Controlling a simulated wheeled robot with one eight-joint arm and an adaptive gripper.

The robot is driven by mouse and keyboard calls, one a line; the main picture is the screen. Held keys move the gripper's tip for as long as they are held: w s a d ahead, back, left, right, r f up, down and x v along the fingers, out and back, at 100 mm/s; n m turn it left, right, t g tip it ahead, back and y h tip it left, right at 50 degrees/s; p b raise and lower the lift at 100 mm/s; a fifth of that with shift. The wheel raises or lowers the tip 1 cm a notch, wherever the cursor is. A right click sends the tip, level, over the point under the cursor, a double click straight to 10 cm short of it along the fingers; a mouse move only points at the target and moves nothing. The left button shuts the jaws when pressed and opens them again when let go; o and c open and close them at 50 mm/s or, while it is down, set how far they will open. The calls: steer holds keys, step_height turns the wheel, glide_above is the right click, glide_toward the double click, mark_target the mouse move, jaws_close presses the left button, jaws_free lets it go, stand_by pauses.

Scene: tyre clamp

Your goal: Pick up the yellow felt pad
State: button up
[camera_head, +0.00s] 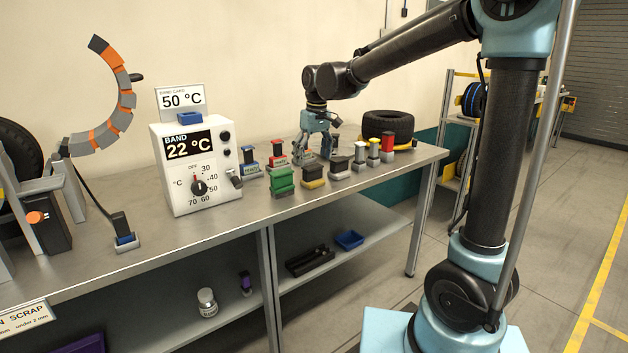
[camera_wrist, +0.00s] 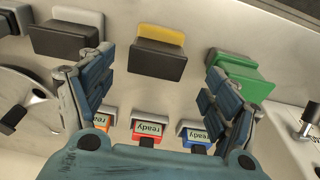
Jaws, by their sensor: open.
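The yellow felt pad (camera_head: 314,184) lies near the front edge of the bench under a dark block (camera_head: 313,173). In the wrist view, the yellow pad (camera_wrist: 161,33) shows as a strip beyond the dark block, at the top middle. My gripper (camera_head: 313,157) is open and empty, above the bench and just behind the pad. In the wrist view, my gripper's fingers (camera_wrist: 158,78) stand apart, with the pad and its block beyond and between them. I see no contact with the pad.
A green block (camera_head: 282,181) stands close on one side of the pad and a grey-and-black block (camera_head: 340,168) on the other. Several "ready" blocks (camera_wrist: 148,131) stand behind. A white control box (camera_head: 195,165) reads 22 °C. A tyre (camera_head: 388,124) lies toward the bench's far end.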

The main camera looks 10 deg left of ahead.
mark_target(313, 167)
steer(key=shift+w+a+f, duration=0.1)
steer(key=shift+w+f, duration=0.1)
steer(key=shift+f, duration=1.65)
steer(key=shift+w+f, duration=0.2)
steer(key=shift+f, duration=1.6)
steer(key=c, duration=1.2)
